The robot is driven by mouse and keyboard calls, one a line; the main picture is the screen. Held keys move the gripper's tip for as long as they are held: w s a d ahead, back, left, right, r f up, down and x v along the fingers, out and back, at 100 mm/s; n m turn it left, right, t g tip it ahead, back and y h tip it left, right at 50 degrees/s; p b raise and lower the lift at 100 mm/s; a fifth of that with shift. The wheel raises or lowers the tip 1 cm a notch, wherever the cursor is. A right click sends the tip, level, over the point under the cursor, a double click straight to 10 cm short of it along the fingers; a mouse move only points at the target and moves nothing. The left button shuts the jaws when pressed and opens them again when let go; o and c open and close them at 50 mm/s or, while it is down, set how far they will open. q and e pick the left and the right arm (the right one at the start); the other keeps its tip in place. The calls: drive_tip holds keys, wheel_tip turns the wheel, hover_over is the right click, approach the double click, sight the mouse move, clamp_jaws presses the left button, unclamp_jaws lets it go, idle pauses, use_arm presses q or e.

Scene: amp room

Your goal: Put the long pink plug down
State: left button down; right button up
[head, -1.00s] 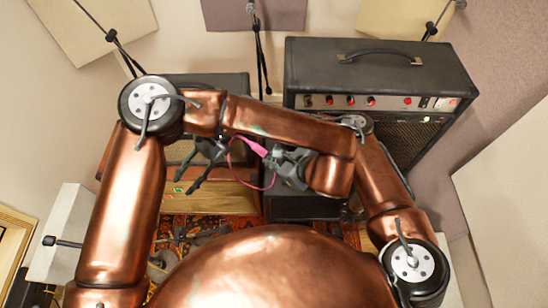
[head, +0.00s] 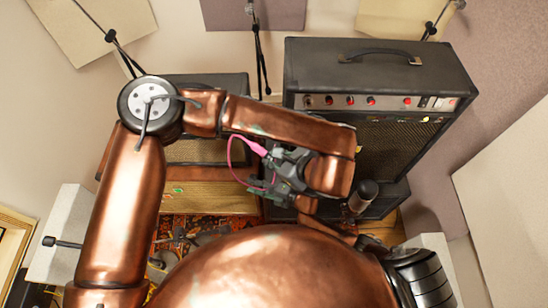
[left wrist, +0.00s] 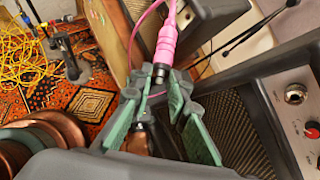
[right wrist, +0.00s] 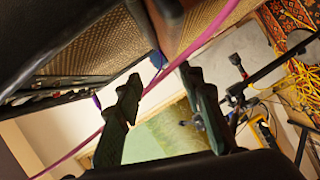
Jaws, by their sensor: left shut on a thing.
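The long pink plug (left wrist: 166,45) shows in the left wrist view with its dark metal end between the green fingertips of my left gripper (left wrist: 160,85). My left gripper is shut on that end. In the head view the pink plug (head: 257,149) sticks out up and left of my left gripper (head: 272,160), in front of the amps and above the floor. Its thin pink cable (head: 231,150) loops down beside it. My right gripper (right wrist: 158,82) is open and empty in the right wrist view. The pink cable (right wrist: 180,58) crosses beyond its fingers.
A large black amp (head: 375,75) with red knobs stands at the back right. A lower amp (head: 208,90) stands behind my left arm. A patterned rug (left wrist: 90,100) with yellow cables (left wrist: 30,70) lies on the floor. Microphone stands (head: 259,60) rise along the back wall.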

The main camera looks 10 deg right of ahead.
drive_tip(key=s+d+f+m+h, duration=0.5)
drive_tip(key=s+d+f+m, duration=0.35)
drive_tip(key=f, duration=0.35)
drive_tip(key=s+d+f+m+h, duration=0.4)
drive_tip(key=s+d+f+m, duration=0.45)
drive_tip(key=f, duration=0.45)
drive_tip(key=s+d+f+m+g+h, duration=0.1)
drive_tip(key=s+d+f+m+g, duration=0.1)
drive_tip(key=s, duration=0.9)
drive_tip(key=s+d+f+m+g+h, duration=0.2)
drive_tip(key=s+d+f, duration=0.3)
drive_tip(key=s, duration=0.7)
drive_tip(key=s+d+f+m+g+h, duration=0.1)
drive_tip(key=s+d+f+m+g, duration=0.2)
drive_tip(key=s+d, duration=0.3)
drive_tip(key=s+g, duration=0.1)
drive_tip(key=s, duration=0.4)
drive_tip(key=shift+s+f, duration=0.25)
drive_tip(key=shift+f, duration=0.1)
